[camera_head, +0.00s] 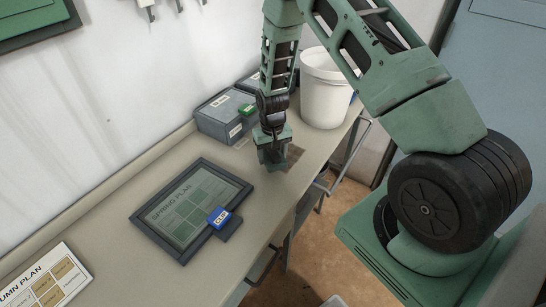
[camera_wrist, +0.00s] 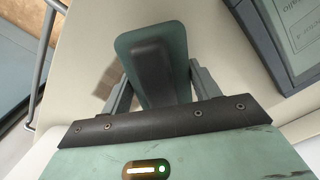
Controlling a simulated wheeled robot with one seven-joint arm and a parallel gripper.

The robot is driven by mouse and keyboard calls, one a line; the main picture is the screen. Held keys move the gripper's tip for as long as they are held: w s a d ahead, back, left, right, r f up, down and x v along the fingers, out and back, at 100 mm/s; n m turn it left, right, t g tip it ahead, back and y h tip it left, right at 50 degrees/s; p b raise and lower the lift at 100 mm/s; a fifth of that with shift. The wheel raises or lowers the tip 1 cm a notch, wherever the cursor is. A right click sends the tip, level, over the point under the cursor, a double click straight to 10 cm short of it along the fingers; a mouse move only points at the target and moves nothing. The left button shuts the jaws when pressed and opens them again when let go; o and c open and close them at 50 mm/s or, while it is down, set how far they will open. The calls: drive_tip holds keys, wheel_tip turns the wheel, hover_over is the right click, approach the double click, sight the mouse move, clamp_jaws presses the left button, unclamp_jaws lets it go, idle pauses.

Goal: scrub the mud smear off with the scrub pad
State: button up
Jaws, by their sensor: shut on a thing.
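My gripper (camera_head: 272,152) points down over the bench, near its right edge. In the wrist view my gripper (camera_wrist: 158,84) is shut on the scrub pad (camera_wrist: 153,62), a teal slab with a dark raised grip between the fingers. The pad is low over the bench top; I cannot tell whether it touches. The mud smear (camera_head: 295,153) is a brown patch on the bench just right of my gripper. It also shows in the wrist view as a brownish patch (camera_wrist: 104,84) left of the pad, partly hidden by a finger and the pad.
A dark-framed panel (camera_head: 150,216) with a blue tag (camera_head: 219,217) lies left of my gripper. Grey boxes (camera_head: 216,122), one with a green block (camera_head: 247,110), and a white bucket (camera_head: 325,95) stand behind. A rail (camera_head: 349,155) runs along the bench's right edge.

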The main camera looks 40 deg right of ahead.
drive_tip(key=shift+r+p, duration=1.1)
drive_tip(key=shift+r, duration=0.95)
